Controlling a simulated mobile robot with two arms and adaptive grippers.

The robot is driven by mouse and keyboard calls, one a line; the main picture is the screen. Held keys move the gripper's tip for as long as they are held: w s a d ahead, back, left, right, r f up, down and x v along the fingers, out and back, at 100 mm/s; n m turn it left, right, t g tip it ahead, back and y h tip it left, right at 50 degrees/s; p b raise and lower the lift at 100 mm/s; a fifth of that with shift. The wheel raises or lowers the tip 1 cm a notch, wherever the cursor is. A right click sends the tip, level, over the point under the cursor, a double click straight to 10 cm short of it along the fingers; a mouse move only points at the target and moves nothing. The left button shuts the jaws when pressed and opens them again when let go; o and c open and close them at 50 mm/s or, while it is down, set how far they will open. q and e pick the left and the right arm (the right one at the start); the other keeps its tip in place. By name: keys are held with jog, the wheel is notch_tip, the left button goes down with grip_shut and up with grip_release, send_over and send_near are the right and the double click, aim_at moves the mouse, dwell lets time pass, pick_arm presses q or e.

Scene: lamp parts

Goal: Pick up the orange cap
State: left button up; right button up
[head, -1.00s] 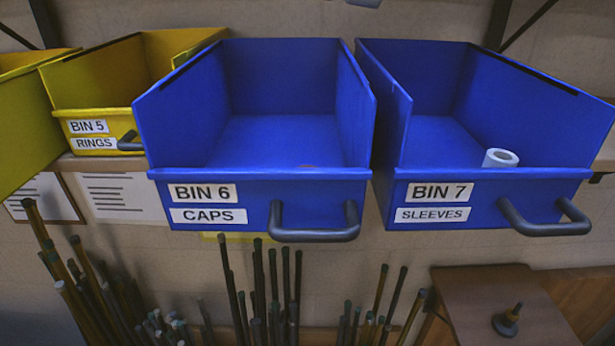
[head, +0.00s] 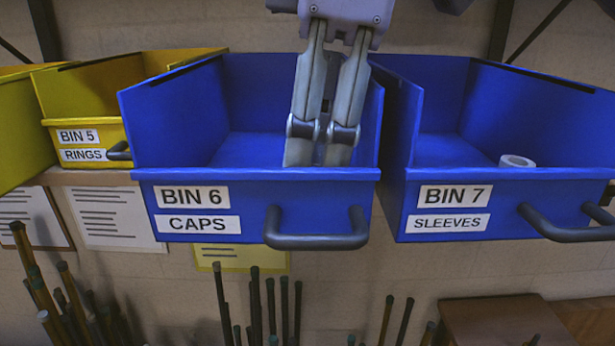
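My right gripper (head: 318,155) reaches straight down from the top of the head view into the blue bin marked BIN 6 CAPS (head: 160,172). Its two grey fingers are close together with a narrow gap between them. Their lowest ends are hidden behind the bin's front wall, so I cannot tell whether they are closed on anything. The orange cap does not show now; the gripper and the front wall hide that part of the bin floor. My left gripper is not in view.
To the right is the blue bin marked BIN 7 SLEEVES (head: 400,205), with a white sleeve (head: 517,161) inside. The yellow bin marked BIN 5 RINGS (head: 85,105) stands left. A dark handle (head: 316,241) juts from BIN 6. Several rods (head: 254,310) stand below.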

jog(key=shift+a+f, duration=0.15)
jog(key=shift+f, duration=0.9)
jog(key=shift+c, duration=0.3)
jog(key=c, duration=0.5)
jog(key=shift+r, duration=0.15)
